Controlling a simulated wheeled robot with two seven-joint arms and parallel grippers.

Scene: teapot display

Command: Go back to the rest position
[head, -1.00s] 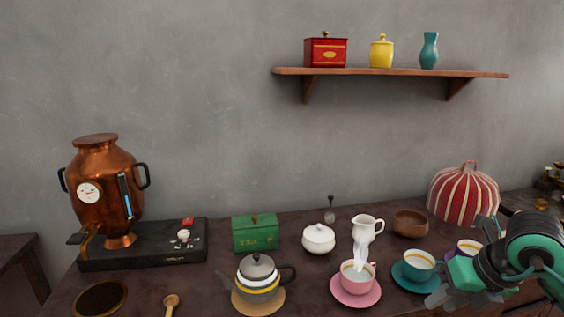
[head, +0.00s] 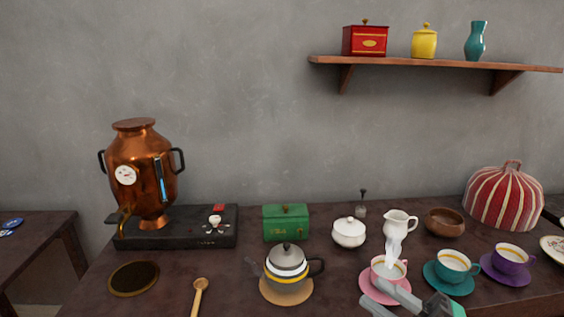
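My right gripper (head: 375,293) shows at the bottom edge, right of centre, with its two grey fingers apart and nothing between them. In the picture it overlaps the front of the pink saucer (head: 367,288) under the pink cup (head: 389,271); I cannot tell how far above it is. The rest of my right arm is cut off by the bottom edge. My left gripper is not in view.
The table holds a teapot (head: 287,262), wooden spoon (head: 199,292), green tea box (head: 286,223), white sugar bowl (head: 349,233), milk jug (head: 397,223), teal cup (head: 453,265) and purple cup (head: 511,256). A copper samovar (head: 142,175) stands left. A shelf (head: 430,65) hangs above.

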